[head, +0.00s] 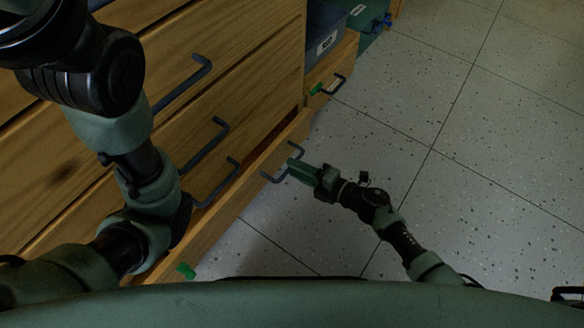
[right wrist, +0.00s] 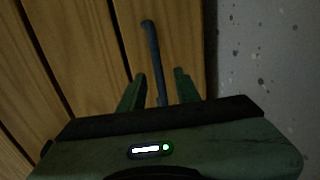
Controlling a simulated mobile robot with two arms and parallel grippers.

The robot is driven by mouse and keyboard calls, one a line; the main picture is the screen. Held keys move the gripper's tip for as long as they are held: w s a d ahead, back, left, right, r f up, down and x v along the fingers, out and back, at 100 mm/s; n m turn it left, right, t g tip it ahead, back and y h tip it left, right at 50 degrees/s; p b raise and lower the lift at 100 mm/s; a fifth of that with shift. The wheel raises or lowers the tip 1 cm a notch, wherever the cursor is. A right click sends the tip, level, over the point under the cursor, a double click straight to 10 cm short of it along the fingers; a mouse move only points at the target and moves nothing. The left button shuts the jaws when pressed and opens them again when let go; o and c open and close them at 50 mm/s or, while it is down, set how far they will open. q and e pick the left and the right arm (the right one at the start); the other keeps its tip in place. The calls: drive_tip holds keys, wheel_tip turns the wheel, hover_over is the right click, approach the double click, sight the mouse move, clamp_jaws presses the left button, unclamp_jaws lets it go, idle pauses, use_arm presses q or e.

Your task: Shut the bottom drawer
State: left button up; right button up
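The bottom drawer (head: 236,200) of the wooden cabinet stands out a little from the drawers above, with a narrow dark gap behind its front's top edge. Its dark bar handle (head: 290,150) is on the front. My right gripper (head: 291,166) is at this handle, coming in from the floor side. In the right wrist view, a dark handle bar (right wrist: 151,45) runs between the two green fingers (right wrist: 157,82), which are apart with space on both sides of the bar. My left arm crosses the cabinet at the left; I cannot make out its gripper.
Drawers above the bottom one have dark bar handles (head: 183,86). Beyond the cabinet is another wooden drawer front (head: 345,62) with a handle, near a dark blue bin (head: 325,25). The speckled floor (head: 480,190) at the right is clear.

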drive_tip(key=shift+b+x, duration=0.3)
drive_tip(key=shift+x, duration=0.8)
drive_tip(key=shift+c, duration=0.3)
clamp_jaws()
idle(0.4)
